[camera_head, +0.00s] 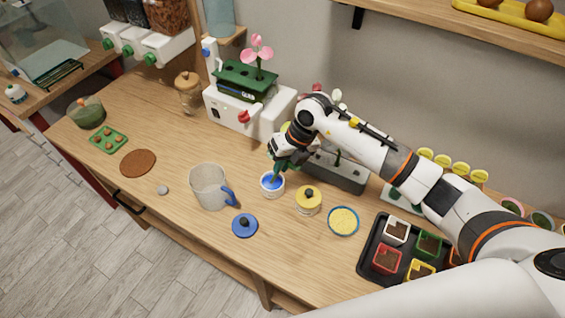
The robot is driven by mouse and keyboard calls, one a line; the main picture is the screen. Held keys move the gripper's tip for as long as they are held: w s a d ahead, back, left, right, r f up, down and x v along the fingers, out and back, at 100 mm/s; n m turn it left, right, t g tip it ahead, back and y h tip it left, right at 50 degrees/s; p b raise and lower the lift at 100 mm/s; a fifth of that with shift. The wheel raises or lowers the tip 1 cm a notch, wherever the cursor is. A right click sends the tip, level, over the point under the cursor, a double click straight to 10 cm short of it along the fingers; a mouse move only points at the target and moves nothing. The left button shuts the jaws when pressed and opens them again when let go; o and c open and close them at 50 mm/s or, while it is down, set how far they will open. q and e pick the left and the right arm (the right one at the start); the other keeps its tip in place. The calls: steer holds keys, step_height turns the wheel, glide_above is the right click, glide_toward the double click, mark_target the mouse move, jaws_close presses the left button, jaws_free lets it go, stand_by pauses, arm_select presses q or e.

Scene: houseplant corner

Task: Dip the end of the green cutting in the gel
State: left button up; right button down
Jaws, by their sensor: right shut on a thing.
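My right gripper (284,163) is shut on the green cutting (275,178), over the middle of the bench. The cutting points down, and its lower end shows against the blue gel in a small white pot (272,190). I cannot tell whether the end is in the gel or just above it. Most of the cutting is hidden by the gripper. A blue lid (245,226) with a dark knob lies on the bench in front of the pot. My left gripper is not in view.
A clear jug (209,187) with a blue handle stands left of the pot. A black tray (372,263) holds several small pots. A grey block (345,176) stands behind.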

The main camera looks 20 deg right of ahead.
steer(key=shift+f+b, duration=0.55)
steer(key=shift+f, duration=0.1)
stand_by(1.4)
steer(key=shift+r+p, duration=2.35)
steer(key=shift+r, duration=1.25)
